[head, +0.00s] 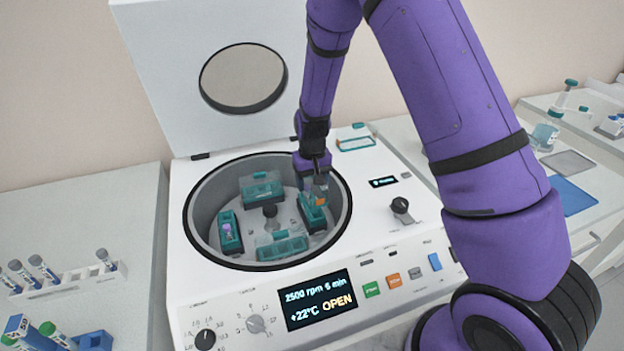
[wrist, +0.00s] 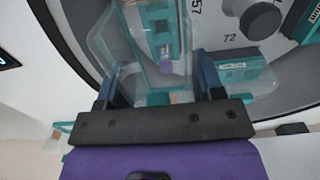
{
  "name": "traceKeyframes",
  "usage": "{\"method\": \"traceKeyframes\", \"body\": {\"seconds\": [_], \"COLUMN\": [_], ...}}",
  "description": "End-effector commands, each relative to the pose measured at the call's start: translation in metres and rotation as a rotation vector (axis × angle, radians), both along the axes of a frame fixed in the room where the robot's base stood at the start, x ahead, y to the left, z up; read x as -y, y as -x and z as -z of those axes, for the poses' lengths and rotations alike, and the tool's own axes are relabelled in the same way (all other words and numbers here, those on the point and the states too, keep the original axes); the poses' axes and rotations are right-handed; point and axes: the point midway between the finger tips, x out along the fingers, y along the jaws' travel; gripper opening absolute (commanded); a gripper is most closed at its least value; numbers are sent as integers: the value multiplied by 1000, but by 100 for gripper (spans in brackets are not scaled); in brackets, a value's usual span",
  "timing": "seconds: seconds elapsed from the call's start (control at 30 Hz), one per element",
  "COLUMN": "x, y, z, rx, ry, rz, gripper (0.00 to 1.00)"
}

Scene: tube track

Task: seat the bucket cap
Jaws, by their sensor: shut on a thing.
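The clear bucket cap (wrist: 125,45) with a teal edge is between my gripper's fingers (wrist: 160,88) in the wrist view. A teal bucket (wrist: 160,22) with a purple-topped tube shows through and beyond it. Whether cap and bucket touch, I cannot tell. In the head view my gripper (head: 317,182) is down inside the centrifuge bowl, over the right-hand bucket (head: 312,215), partly hiding it. The left bucket (head: 230,238) is open and holds a purple-topped tube. The back bucket (head: 262,190) and the front bucket (head: 282,247) have clear covers.
The centrifuge lid (head: 150,70) stands open behind the bowl, whose dark rim (head: 190,225) surrounds the rotor. A teal-edged frame (head: 355,144) lies on the housing at the back right. A tube rack (head: 70,280) stands on the left bench.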

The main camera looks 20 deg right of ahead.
Motion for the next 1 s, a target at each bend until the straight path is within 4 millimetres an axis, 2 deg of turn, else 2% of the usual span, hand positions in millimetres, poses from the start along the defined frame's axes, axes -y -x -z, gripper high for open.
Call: {"method": "traceKeyframes", "body": {"seconds": [1.0], "x": [0], "y": [0], "z": [7], "rx": [0], "ry": [0], "rz": [0], "gripper": [39]}}
